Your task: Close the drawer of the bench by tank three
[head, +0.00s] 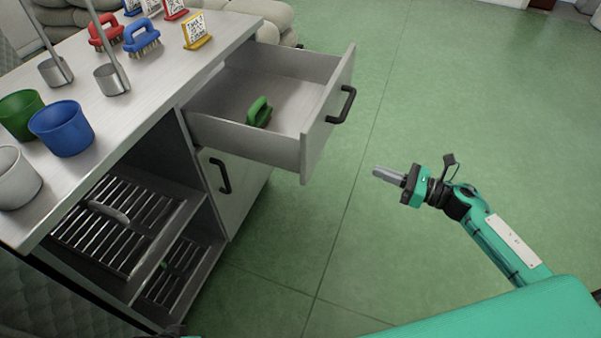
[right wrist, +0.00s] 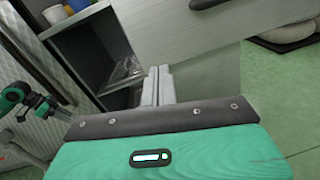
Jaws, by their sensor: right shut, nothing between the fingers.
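The bench (head: 168,108) stands at the left in the head view, with its drawer (head: 320,140) pulled out to the right. The drawer front carries a dark bar handle (head: 342,105). A green brush (head: 259,113) lies inside. My right gripper (head: 380,173) is shut and empty, to the right of the drawer front and apart from it. Its fingers (right wrist: 158,85) point toward the grey bench in the right wrist view; contact does not show.
On the bench top are a green cup (head: 20,112), a blue cup (head: 62,128), a white cup (head: 15,180), brushes, ladles and small signs. A closed cupboard door (head: 235,195) is below the drawer, beside open shelves with slatted racks. Stacked sacks lie behind.

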